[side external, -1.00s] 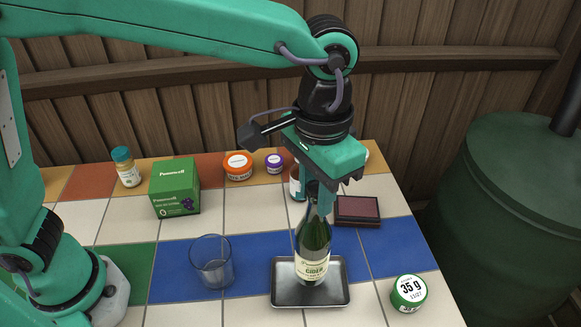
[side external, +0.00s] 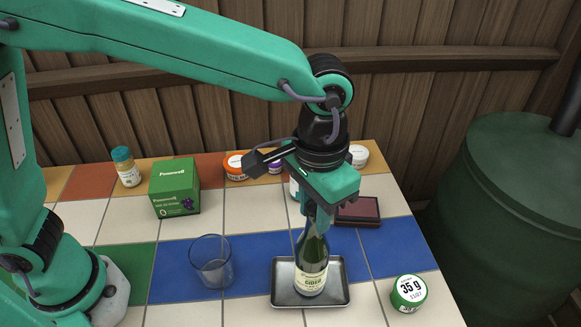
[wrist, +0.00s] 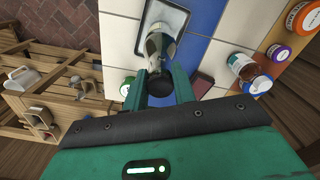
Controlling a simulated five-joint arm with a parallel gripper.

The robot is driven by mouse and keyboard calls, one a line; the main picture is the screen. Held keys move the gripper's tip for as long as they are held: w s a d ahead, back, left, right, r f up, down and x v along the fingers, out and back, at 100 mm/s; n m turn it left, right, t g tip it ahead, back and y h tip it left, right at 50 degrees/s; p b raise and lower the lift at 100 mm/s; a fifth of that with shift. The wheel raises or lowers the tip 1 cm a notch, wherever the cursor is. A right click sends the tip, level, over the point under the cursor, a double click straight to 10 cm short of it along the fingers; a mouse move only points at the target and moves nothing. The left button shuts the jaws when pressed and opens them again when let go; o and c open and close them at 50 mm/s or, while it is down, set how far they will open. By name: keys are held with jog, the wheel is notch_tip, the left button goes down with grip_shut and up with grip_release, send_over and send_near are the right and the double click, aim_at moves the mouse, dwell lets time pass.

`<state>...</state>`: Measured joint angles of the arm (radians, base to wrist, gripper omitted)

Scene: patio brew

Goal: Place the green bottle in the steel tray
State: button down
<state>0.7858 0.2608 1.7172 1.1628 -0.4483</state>
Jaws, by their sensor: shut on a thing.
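The green bottle (side external: 311,262), with a cream cider label, stands upright over the steel tray (side external: 341,297). Its base appears to be down on the tray floor, though I cannot be sure of contact. My gripper (side external: 314,221) points down from above and is shut on the bottle's neck. In the wrist view the bottle (wrist: 158,47) lies between my two fingers (wrist: 160,86), and the tray (wrist: 176,17) shows behind it. The fingers hide part of the bottle's neck.
A clear glass (side external: 211,262) stands left of the tray. A green-lidded 35 g tin (side external: 408,292) is to its right. A dark red box (side external: 358,210) lies behind. A green box (side external: 175,187) and several jars line the back.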

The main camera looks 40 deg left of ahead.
jog(key=c, duration=1.1)
grip_release()
jog(key=shift+f, duration=0.15)
jog(key=shift+c, duration=0.2)
jog(key=shift+r, duration=0.2)
notch_tip(320, 180, up, 12)
